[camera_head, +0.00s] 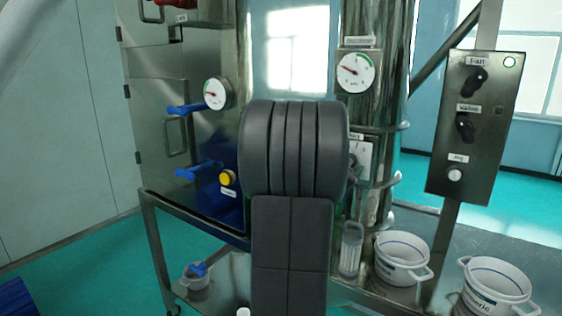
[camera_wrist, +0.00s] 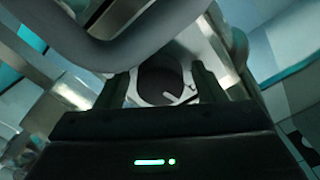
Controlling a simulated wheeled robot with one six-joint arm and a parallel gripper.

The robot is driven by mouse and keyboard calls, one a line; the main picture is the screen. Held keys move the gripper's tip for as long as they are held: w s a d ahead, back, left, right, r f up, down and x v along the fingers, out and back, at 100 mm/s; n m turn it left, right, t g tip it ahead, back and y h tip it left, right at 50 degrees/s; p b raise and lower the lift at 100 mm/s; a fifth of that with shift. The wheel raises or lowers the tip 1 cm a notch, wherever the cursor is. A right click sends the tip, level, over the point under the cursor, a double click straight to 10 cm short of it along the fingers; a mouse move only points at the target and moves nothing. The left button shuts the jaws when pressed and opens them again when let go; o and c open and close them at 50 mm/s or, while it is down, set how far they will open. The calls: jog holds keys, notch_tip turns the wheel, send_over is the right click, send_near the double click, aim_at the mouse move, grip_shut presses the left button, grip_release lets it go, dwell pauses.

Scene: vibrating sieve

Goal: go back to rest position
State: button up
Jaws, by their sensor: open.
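My gripper (camera_wrist: 161,90) shows in the wrist view with its two dark fingers apart and nothing visible held between them. Beyond the fingers is a pale metal part with a dark round opening (camera_wrist: 160,78); I cannot tell what it belongs to. In the head view my dark arm stands upright in the middle and covers part of the steel machine (camera_head: 160,75). My gripper is not visible in the head view.
A control panel (camera_head: 478,140) with knobs stands at the right. White buckets (camera_head: 402,272) (camera_head: 497,285) sit on the steel bench at the lower right. Blue valve handles (camera_head: 186,109) stick out at the left. A grey pipe (camera_wrist: 120,45) passes close above my gripper.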

jog(key=shift+s+r+n, duration=0.1)
jog(key=shift+r+n, duration=0.05)
jog(key=shift+n, duration=0.35)
jog(key=n+p, duration=0.1)
jog(key=n, duration=0.1)
jog(key=shift+n, duration=0.4)
jog(key=shift+s+a+n, duration=0.2)
jog(key=shift+a+n, duration=0.05)
jog(key=shift+n, duration=0.05)
jog(key=b+v, duration=0.1)
jog(key=v, duration=1.2)
jog(key=shift+b, duration=0.4)
jog(key=shift+s, duration=0.1)
